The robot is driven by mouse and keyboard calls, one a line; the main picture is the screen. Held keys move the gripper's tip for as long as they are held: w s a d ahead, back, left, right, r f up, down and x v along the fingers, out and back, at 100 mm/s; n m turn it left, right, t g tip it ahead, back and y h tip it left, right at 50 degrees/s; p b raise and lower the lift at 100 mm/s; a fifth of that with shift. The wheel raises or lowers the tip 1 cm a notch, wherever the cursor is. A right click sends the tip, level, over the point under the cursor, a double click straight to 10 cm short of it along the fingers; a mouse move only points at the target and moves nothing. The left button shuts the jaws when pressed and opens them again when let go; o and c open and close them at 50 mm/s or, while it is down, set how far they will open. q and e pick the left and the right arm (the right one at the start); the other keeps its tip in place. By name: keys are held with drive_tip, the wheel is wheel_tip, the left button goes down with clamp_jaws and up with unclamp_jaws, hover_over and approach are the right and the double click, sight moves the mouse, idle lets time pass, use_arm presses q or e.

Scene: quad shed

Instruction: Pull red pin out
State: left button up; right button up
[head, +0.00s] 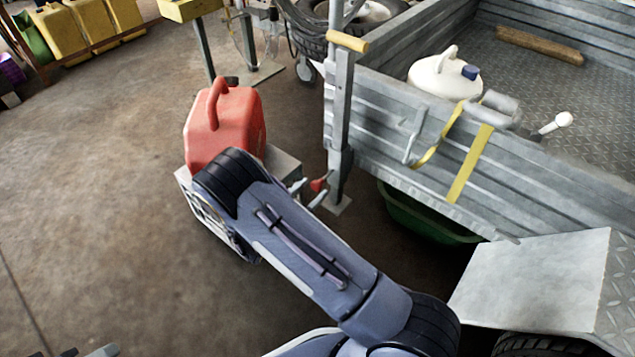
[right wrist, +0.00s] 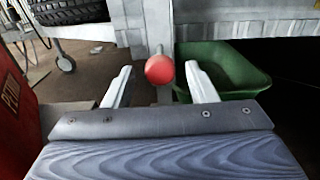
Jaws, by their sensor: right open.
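The red pin (head: 318,185) sits low on the grey upright post at the corner of the trailer. In the right wrist view its round red knob (right wrist: 159,69) shows between the two pale fingers. My right gripper (head: 309,192) is open, with its fingertips on either side of the knob and gaps on both sides; it also shows in the right wrist view (right wrist: 159,84). I cannot tell if it touches the pin. The pin's shaft is mostly hidden behind the knob. Small grey tips at the bottom left edge of the head view look like my left gripper (head: 92,352).
A red fuel can (head: 228,125) stands on a grey box (head: 283,165) left of the post. The trailer wall (head: 385,125) rises to the right, with a green tub (head: 425,218) beneath. A jack stand wheel (right wrist: 65,63) is behind. Open floor lies left.

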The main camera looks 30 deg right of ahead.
sight(314, 188)
drive_tip(key=v, duration=0.4)
drive_tip(key=shift+a+p, duration=0.1)
drive_tip(key=shift+p, duration=0.25)
